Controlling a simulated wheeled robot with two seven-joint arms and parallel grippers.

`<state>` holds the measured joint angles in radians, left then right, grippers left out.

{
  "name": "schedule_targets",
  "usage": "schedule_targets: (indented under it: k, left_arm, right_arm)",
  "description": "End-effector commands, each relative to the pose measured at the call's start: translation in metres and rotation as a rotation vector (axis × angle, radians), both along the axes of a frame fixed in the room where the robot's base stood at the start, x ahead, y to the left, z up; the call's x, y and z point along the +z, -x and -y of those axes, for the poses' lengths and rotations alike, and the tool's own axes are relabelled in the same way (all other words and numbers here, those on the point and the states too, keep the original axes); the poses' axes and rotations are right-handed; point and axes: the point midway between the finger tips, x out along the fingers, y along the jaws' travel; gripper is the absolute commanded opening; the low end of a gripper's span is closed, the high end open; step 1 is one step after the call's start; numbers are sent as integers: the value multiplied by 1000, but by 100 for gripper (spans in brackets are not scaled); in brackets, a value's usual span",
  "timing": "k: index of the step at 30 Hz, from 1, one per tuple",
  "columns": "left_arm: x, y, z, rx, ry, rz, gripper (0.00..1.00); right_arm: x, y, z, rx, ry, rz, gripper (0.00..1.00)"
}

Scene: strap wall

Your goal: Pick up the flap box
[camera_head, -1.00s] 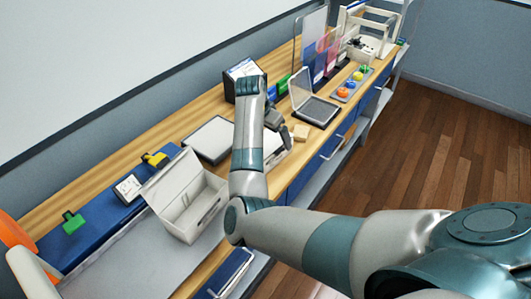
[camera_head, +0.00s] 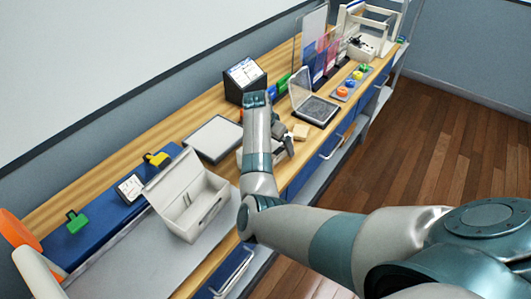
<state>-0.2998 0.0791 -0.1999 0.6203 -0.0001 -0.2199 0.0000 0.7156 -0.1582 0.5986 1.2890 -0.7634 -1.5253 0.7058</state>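Two boxes with raised lids are in view, and I cannot tell for sure which is the flap box. A white box (camera_head: 205,207) stands open at the left front of the bench, its lid tilted back. A smaller shallow box (camera_head: 318,111) with a raised clear lid and dark inside sits farther back. My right gripper (camera_head: 287,142) is over the bench edge, beside a small tan block (camera_head: 301,132) and in front of the shallow box, touching neither box. Its fingers are small and partly hidden by my arm. My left gripper is not in view.
A white flat panel (camera_head: 214,138) lies left of my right forearm. A dark display stand (camera_head: 243,80) is at the back. Coloured knobs (camera_head: 357,76) and upright clear dividers (camera_head: 318,55) stand farther along. Green (camera_head: 76,221) and yellow (camera_head: 156,159) clips are at left.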

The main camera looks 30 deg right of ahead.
Motion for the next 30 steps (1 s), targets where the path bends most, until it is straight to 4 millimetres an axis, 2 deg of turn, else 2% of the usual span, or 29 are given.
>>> schedule_targets:
  k: [11, 17, 30]
  left_arm:
    - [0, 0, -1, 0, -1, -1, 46]
    - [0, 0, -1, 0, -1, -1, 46]
    - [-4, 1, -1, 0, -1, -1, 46]
  right_arm:
    - [0, 0, 0, 0, 0, 0, 95]
    - [0, 0, 0, 0, 0, 0, 49]
    - [5, -1, 0, -1, 0, 3, 48]
